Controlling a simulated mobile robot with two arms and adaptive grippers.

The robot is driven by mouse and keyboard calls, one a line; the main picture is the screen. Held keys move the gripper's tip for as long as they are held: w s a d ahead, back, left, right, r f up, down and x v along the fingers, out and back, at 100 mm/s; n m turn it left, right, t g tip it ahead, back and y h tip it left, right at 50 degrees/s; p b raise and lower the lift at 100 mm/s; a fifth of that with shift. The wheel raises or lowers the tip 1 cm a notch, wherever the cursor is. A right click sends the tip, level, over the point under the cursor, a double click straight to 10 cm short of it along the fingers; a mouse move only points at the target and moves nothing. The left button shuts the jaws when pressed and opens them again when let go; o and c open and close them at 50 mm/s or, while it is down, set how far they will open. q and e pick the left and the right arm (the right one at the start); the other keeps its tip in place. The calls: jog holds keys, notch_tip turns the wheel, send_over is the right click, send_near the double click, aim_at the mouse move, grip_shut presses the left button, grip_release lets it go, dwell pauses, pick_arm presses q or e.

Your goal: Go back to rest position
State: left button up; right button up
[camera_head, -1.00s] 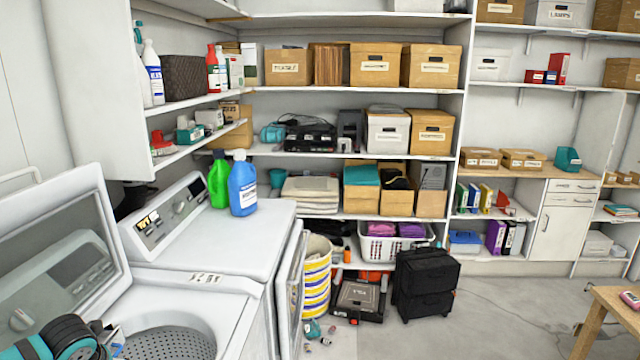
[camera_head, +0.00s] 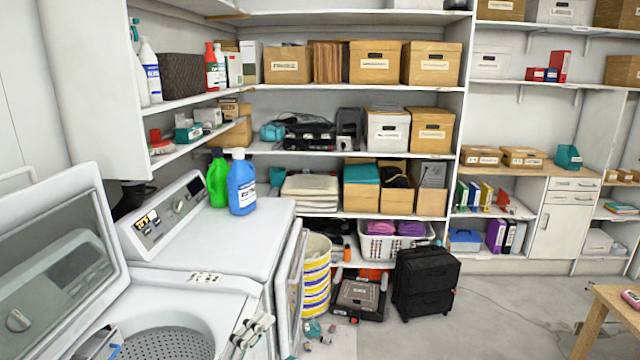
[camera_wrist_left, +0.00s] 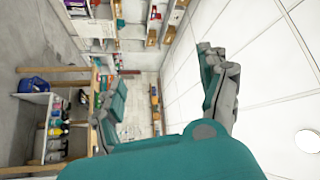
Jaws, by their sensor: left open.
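In the head view, the grey fingers of my left gripper (camera_head: 250,336) show at the bottom edge, in front of the open-lidded washer (camera_head: 215,290). The rest of that gripper is below the picture. In the left wrist view, the two grey and teal fingers of my left gripper (camera_wrist_left: 162,85) stand wide apart with nothing between them. The wrist view looks out sideways over shelving, a table and the white ceiling. My right gripper is in neither view.
A green bottle (camera_head: 218,178) and a blue bottle (camera_head: 242,184) stand on the white machine behind. A striped basket (camera_head: 316,278) and a black case (camera_head: 427,280) stand on the floor. A wooden table (camera_head: 615,308) is at right. The floor between is mostly clear.

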pick_arm(q)
jog(key=s+a+f+n+g+y, duration=0.1)
jog(key=s+a+f+n+y, duration=0.3)
jog(key=a+f+n+y, duration=1.2)
jog(key=s+d+f+n+g+h, duration=0.15)
jog(key=s+f+g, duration=0.3)
jog(key=s, duration=0.55)
jog(key=s+d+f+n+g+h, duration=0.15)
jog(key=s+f+n+g, duration=0.35)
jog(key=s, duration=0.6)
notch_tip(320, 180, down, 36)
jog(key=s+m+g+b, duration=0.1)
jog(key=m+g+b, duration=0.2)
jog(key=b, duration=0.8)
jog(key=s+a+f+b, duration=0.1)
jog(key=s+f+b, duration=0.3)
jog(key=s+f, duration=0.4)
jog(key=s+a+f+b, duration=0.2)
jog(key=s+f, duration=0.6)
jog(key=f, duration=0.8)
jog(key=shift+s+g+y+b, duration=0.3)
jog(key=shift+g+b, duration=0.05)
jog(key=shift+b, duration=0.75)
